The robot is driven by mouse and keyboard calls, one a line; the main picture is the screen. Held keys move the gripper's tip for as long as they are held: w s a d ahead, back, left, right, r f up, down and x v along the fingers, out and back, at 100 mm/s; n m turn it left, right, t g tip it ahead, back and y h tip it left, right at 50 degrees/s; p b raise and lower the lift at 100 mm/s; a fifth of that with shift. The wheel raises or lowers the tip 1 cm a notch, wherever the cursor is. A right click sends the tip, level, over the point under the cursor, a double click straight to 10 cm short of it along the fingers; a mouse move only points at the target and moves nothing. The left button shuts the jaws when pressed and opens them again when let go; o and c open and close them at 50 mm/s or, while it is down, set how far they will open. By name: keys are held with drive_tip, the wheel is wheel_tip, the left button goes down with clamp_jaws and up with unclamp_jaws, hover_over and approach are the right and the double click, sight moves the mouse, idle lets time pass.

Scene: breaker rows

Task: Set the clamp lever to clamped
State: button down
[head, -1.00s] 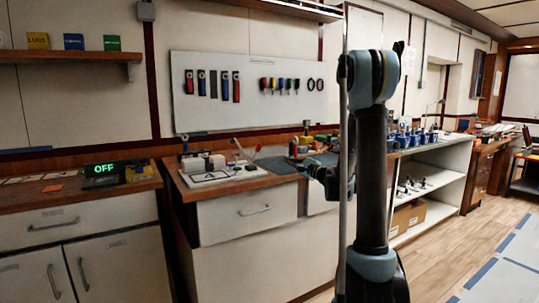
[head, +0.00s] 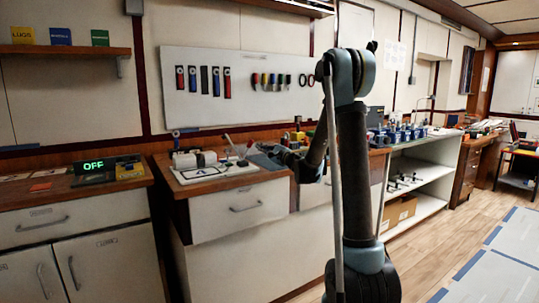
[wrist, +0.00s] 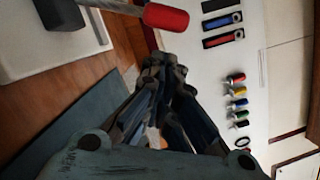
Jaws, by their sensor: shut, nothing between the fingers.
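A lever with a silver rod and a red grip (wrist: 166,17) shows at the top of the wrist view. It rises from a dark block on a white base plate (wrist: 40,45). In the head view this white plate (head: 215,173) sits on the left wooden-topped counter, with a red tip (head: 249,144) near its right side. My gripper (head: 265,151) is just right of the plate, low over the counter. In the wrist view my gripper (wrist: 172,68) is shut and empty, its fingertips apart from the red grip. The lever's setting cannot be read clearly.
A dark mat (wrist: 75,125) lies on the counter beside the plate. A white tool board (head: 240,88) with hanging tools is on the wall behind. A display reading OFF (head: 93,166) stands on the counter further left. Blue bins (head: 405,135) are to the right.

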drive_tip(key=shift+s+a+r, duration=0.3)
drive_tip(key=shift+a+r, duration=0.05)
drive_tip(key=shift+a, duration=0.15)
drive_tip(key=shift+r, duration=0.1)
drive_tip(key=shift+s+a+r+n, duration=0.1)
drive_tip(key=shift+a+r+n, duration=0.1)
drive_tip(key=shift+n, duration=0.2)
